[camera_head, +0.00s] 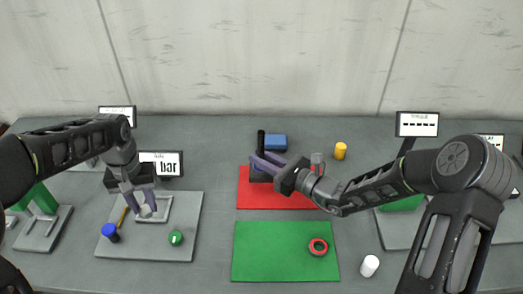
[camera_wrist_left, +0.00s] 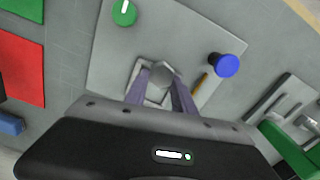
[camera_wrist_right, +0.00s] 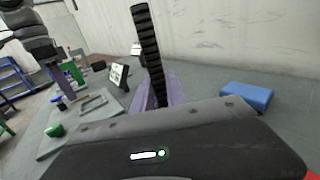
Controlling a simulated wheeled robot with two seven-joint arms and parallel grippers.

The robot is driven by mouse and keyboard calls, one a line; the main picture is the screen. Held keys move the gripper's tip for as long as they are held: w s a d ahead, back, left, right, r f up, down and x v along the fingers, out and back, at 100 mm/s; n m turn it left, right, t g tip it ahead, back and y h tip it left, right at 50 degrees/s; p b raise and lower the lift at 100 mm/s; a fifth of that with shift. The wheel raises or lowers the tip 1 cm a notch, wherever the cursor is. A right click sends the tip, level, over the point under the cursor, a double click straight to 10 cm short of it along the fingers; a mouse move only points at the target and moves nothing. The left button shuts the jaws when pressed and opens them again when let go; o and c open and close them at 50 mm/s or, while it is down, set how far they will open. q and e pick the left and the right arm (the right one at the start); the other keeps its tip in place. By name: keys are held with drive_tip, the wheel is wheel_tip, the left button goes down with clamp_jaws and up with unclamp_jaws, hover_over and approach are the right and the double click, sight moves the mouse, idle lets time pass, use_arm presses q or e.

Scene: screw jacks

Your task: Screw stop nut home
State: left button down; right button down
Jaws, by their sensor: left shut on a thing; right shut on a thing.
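A black threaded screw (camera_head: 261,138) stands upright on a dark base (camera_head: 259,175) at the red mat. My right gripper (camera_head: 264,162) is shut on the screw; the right wrist view shows the ridged shaft (camera_wrist_right: 149,50) rising between its fingers. A red ring with a dark centre (camera_head: 318,246), possibly the stop nut, lies on the green mat, apart from both grippers. My left gripper (camera_head: 147,208) is over the left grey panel, shut on a grey rounded piece (camera_wrist_left: 160,74) at its fingertips. I cannot tell whether that piece is fixed to the panel.
The left panel (camera_head: 185,215) carries a blue knob (camera_head: 110,235) and a green knob (camera_head: 175,238). A blue block (camera_head: 276,142) lies behind the red mat (camera_head: 295,198). A yellow cylinder (camera_head: 340,151) and a white cylinder (camera_head: 369,266) stand apart. The green mat (camera_head: 270,262) is mostly clear.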

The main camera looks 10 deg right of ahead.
idle(0.3)
use_arm(q)
drive_tip(key=shift+r+p, duration=0.35)
drive_tip(key=shift+r, duration=0.05)
use_arm(e)
drive_tip(key=shift+f, duration=2.1)
use_arm(q)
drive_tip(key=shift+f, duration=0.15)
use_arm(e)
drive_tip(key=shift+f, duration=0.1)
drive_tip(key=c, duration=1.8)
unclamp_jaws()
drive_tip(key=shift+f, duration=0.2)
drive_tip(key=o, duration=0.5)
drive_tip(key=shift+c, duration=0.2)
drive_tip(key=shift+r, duration=0.1)
